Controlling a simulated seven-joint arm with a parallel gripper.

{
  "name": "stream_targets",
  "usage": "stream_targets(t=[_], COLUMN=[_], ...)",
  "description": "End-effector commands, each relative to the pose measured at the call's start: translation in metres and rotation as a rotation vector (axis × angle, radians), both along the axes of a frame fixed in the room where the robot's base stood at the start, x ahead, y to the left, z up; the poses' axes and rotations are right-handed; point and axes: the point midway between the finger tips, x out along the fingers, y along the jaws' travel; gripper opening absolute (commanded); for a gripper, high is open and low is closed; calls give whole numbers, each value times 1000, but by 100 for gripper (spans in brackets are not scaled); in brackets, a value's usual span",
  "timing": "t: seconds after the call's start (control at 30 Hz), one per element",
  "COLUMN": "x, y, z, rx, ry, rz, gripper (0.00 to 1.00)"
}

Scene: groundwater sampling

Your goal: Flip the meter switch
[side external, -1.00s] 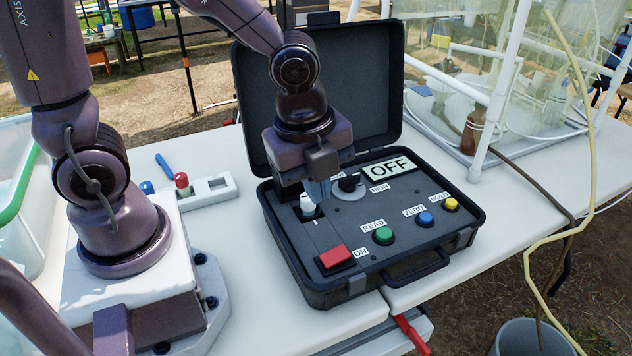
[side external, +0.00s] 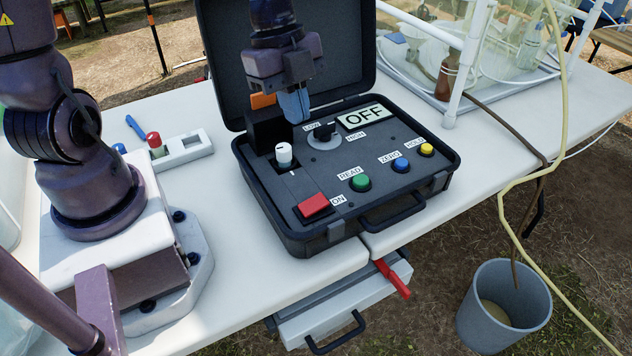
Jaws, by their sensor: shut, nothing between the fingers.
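The meter (side external: 300,222) is set in an open black case on the white table, with its lid raised behind. Its red switch (side external: 314,205) sits at the front left of the panel beside an ON label (side external: 338,200). The display (side external: 363,116) reads OFF. A black selector knob (side external: 325,132) sits between LOW and HIGH labels. A white-capped piece (side external: 284,154) stands upright in a slot at the panel's left. My gripper (side external: 294,112) is shut and empty, above the rear left of the panel, behind the white cap and away from the red switch. Its fingers point down.
Green (side external: 361,182), blue (side external: 401,165) and yellow (side external: 426,150) buttons line the panel's front. A white holder (side external: 186,150) with a red-capped piece stands left of the case. White pipe framing (side external: 470,60) and a brown bottle (side external: 447,72) are at the back right. A bucket (side external: 505,315) stands on the ground.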

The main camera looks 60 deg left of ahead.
Motion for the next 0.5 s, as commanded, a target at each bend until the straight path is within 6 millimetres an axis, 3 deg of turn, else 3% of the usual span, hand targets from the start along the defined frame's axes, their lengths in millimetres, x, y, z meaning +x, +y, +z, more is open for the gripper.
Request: stream_targets(t=[0.2,0.5], x=[-1,-1], y=[-7,-7], z=[2,2], rx=[-17,-16], ry=[-20,-21], rz=[-99,-103], gripper=[0,0])
